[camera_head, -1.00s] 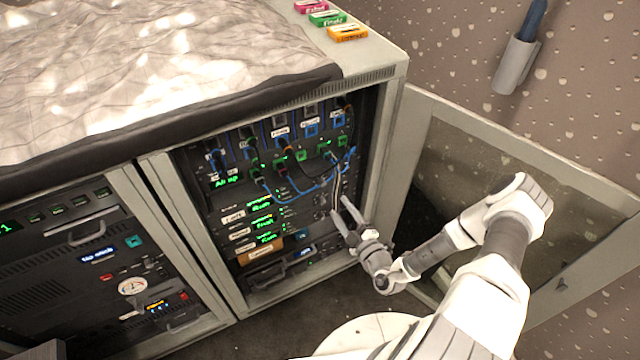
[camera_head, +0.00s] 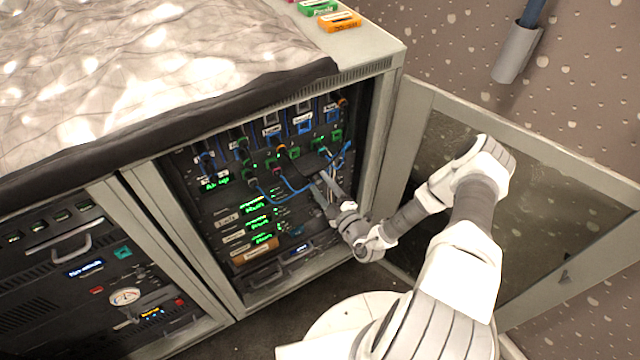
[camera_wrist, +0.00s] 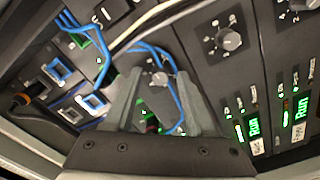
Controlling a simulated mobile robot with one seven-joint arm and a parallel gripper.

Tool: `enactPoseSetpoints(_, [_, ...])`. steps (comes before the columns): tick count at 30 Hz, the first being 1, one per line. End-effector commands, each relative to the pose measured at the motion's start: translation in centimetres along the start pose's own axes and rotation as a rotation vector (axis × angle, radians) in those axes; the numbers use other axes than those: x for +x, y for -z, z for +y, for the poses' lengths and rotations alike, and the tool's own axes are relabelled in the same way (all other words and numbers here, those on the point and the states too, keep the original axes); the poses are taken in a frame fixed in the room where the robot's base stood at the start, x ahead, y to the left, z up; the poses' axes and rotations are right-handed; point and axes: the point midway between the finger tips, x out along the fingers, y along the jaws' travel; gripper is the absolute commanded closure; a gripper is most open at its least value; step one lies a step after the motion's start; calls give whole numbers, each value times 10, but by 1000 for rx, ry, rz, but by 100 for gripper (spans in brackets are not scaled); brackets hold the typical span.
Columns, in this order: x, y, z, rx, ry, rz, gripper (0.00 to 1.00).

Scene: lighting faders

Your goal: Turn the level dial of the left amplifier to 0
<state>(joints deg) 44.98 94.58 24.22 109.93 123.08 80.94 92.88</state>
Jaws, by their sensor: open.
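My gripper (camera_head: 319,182) is at the front of the open rack, its fingers pointing in at the panels. In the wrist view its fingers (camera_wrist: 160,84) are spread apart. A small grey knob (camera_wrist: 159,79) shows between them, with no clear contact. A grey dial (camera_wrist: 229,39) with white marks around it sits on the panel right of the fingers, clear of them. Part of another dial (camera_wrist: 302,4) shows at the top right. Amplifier units with green displays (camera_head: 258,222) and white labels (camera_head: 227,219) are stacked in the rack. I cannot read which is the left amplifier.
Blue cables (camera_wrist: 150,50) loop close around my fingers in the wrist view. A pale cable crosses above them. The rack's open door (camera_head: 590,185) stands right of my arm. A second cabinet (camera_head: 95,290) is at the left. Cassette-like boxes (camera_head: 340,22) lie on top.

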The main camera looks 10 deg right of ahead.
Motion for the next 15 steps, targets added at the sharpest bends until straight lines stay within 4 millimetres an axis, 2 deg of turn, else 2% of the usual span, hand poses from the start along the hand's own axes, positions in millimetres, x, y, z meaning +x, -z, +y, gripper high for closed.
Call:
enactPoseSetpoints(5, [0,0,0,0,0,0,46])
enactPoseSetpoints(13, [0,0,0,0,0,0,95])
enactPoseSetpoints(14, [0,0,0,0,0,0,100])
enactPoseSetpoints(15, [0,0,0,0,0,0,100])
